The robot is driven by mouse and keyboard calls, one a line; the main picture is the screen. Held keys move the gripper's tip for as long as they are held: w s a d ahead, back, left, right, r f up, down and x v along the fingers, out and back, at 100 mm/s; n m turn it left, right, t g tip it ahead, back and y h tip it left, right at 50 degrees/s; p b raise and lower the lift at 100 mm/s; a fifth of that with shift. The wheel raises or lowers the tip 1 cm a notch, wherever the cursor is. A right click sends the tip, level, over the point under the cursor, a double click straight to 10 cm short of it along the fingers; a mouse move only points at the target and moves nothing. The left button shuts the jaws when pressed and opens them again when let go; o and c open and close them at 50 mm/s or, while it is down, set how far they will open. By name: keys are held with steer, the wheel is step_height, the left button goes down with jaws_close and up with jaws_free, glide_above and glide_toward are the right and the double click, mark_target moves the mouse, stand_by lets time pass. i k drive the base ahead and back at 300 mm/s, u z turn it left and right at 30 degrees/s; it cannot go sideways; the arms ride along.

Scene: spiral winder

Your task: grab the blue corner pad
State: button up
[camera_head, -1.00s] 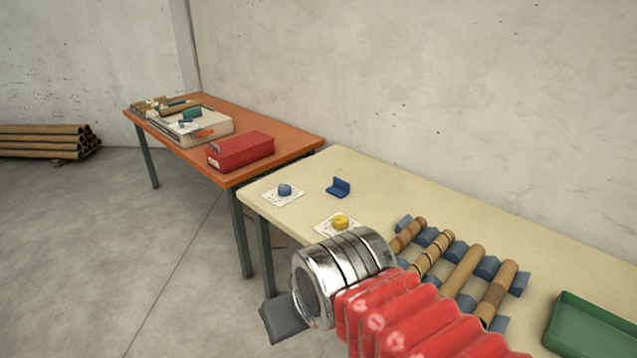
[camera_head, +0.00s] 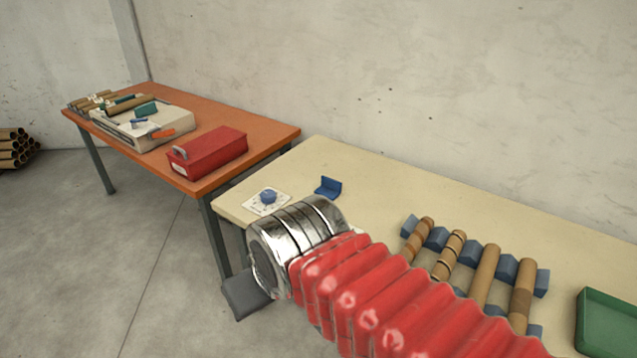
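The blue corner pad (camera_head: 329,187) is a small L-shaped piece. It stands on the cream table (camera_head: 385,180) near its far left part, with one face upright. My arm, with a red bellows sleeve and a silver end, reaches in from the lower right. Only a dark grey part of my gripper (camera_head: 246,296) shows below the silver end, over the table's left front side. The fingertips are not clearly visible, so I cannot tell if it is open. My gripper is in front of and apart from the pad in the picture.
A white card with a blue knob (camera_head: 268,197) lies left of the pad. Cardboard tubes on blue cradles (camera_head: 487,272) and a green tray (camera_head: 607,322) are to the right. An orange table (camera_head: 270,132) with a red box (camera_head: 208,152) stands at the left.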

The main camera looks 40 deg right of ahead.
mark_target(330, 188)
steer(key=z, duration=0.3)
steer(key=i, duration=1.55)
steer(key=z, duration=0.4)
